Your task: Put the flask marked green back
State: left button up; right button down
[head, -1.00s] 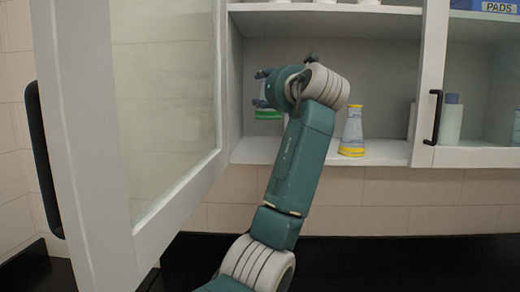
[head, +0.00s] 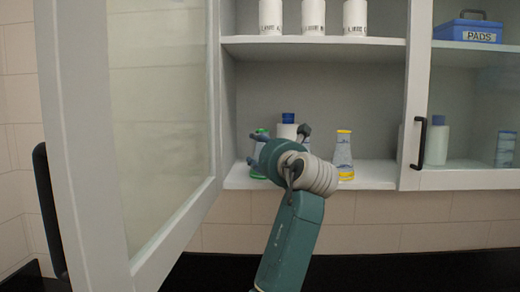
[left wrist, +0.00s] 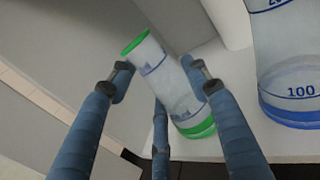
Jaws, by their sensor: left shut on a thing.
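The flask marked green (head: 260,147) has a green rim and a green base band. It is at the left of the cabinet's lower shelf, its base at or just above the shelf board; I cannot tell if it touches. My left gripper (head: 253,150) is shut on it, partly hiding it. In the left wrist view the flask (left wrist: 172,88) stands between the fingers of the gripper (left wrist: 160,70), its green base close to the white shelf (left wrist: 235,140). My right gripper is not in view.
A yellow-marked flask (head: 343,155) stands to the right on the shelf. A blue-capped bottle (head: 288,128) is behind my gripper. A blue-marked flask (left wrist: 290,60) is close right in the wrist view. The open glass door (head: 160,110) stands left; the closed door (head: 412,110) is right.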

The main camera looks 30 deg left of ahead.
pick_arm(q)
jog(key=shift+f, duration=0.15)
jog(key=o, duration=1)
jog(key=shift+o, duration=0.3)
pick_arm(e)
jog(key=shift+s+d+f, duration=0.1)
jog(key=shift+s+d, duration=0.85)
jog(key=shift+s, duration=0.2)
pick_arm(q)
jog(key=shift+s+d, duration=0.1)
jog(key=shift+d, duration=0.1)
jog(key=b+v, duration=0.6)
jog(key=v, duration=0.5)
jog(key=shift+s+d, duration=0.15)
jog(key=shift+d, duration=0.05)
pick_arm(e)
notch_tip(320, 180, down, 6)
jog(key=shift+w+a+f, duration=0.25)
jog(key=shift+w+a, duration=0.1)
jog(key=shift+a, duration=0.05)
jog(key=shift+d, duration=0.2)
